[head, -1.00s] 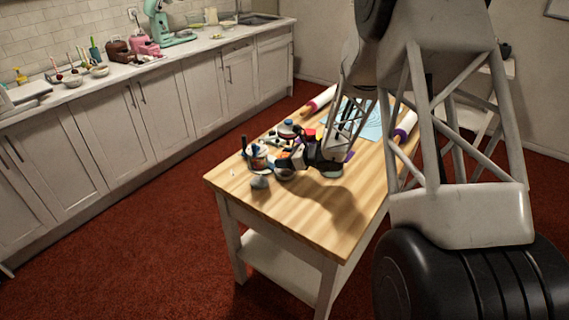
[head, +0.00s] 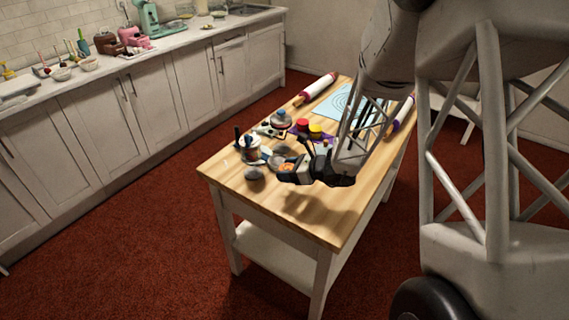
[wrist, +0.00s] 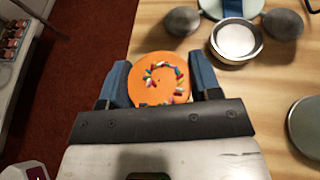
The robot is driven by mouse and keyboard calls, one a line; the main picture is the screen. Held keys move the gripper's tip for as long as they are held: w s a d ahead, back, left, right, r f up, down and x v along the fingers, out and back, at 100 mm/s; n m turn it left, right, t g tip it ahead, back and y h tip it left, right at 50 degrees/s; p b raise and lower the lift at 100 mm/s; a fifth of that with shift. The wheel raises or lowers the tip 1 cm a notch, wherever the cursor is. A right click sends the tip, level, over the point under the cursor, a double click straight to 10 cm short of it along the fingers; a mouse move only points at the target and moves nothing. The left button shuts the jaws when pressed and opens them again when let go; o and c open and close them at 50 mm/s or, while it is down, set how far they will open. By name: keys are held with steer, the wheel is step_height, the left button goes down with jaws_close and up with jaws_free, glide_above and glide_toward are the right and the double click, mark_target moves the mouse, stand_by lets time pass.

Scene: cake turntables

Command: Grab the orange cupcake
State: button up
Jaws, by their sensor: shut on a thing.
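The orange cupcake (wrist: 158,80) shows in the wrist view from above, a round orange top with coloured sprinkles. It sits between the two blue fingers of my gripper (wrist: 159,84), which is shut on it. In the head view the orange top (head: 286,167) shows small at the tip of my gripper (head: 284,172), over the near part of the wooden table (head: 315,215). Whether the cupcake touches the table is hard to tell.
The table's front right is clear.

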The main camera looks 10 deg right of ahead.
steer(key=shift+s+d+r, duration=0.1)
steer(key=shift+s, duration=0.8)
steer(key=shift+w, duration=0.1)
